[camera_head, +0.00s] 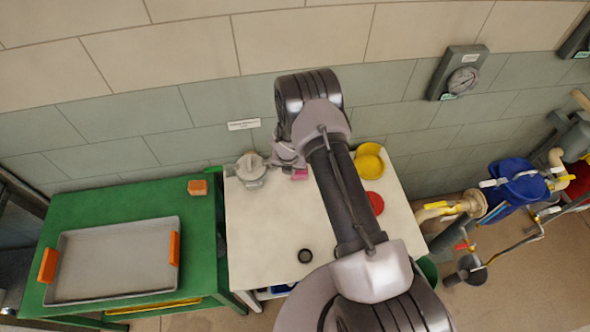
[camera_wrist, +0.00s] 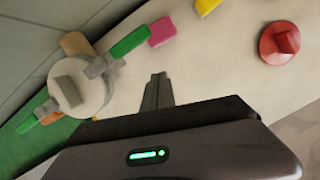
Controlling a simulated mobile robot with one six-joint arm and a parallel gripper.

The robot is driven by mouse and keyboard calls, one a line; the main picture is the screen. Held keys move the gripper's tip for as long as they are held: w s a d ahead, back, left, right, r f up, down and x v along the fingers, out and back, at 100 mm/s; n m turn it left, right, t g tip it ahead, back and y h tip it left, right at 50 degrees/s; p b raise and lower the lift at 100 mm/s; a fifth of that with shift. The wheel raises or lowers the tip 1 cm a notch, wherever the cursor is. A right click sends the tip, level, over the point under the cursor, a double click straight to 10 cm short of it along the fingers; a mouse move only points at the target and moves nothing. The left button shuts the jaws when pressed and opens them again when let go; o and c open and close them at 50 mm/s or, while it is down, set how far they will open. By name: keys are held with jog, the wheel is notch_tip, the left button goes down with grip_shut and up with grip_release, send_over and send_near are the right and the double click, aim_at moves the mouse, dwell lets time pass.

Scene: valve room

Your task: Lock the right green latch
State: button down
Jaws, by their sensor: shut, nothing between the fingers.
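A round grey fixture (camera_wrist: 78,88) with a square raised centre sits on the white table, at the left of the wrist view; it also shows in the head view (camera_head: 250,168). The right green latch (camera_wrist: 130,42) sticks out from its upper right side on a grey bracket. Another green latch (camera_wrist: 27,124) is on its lower left side. My gripper (camera_wrist: 158,77) has its fingers together and empty, to the right of the fixture and below the right latch in the picture, apart from both. In the head view, my arm hides much of the fixture's right side.
A pink block (camera_wrist: 163,31) lies close beside the right latch. A red knob (camera_wrist: 280,43) and yellow pieces (camera_head: 369,161) stand farther right. A green table (camera_head: 130,200) with a grey tray (camera_head: 115,260) adjoins at left. The wall is close behind.

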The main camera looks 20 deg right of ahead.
jog(key=d+p+v, duration=0.1)
jog(key=v, duration=0.8)
jog(key=shift+r, duration=0.3)
jog(key=shift+a, duration=0.1)
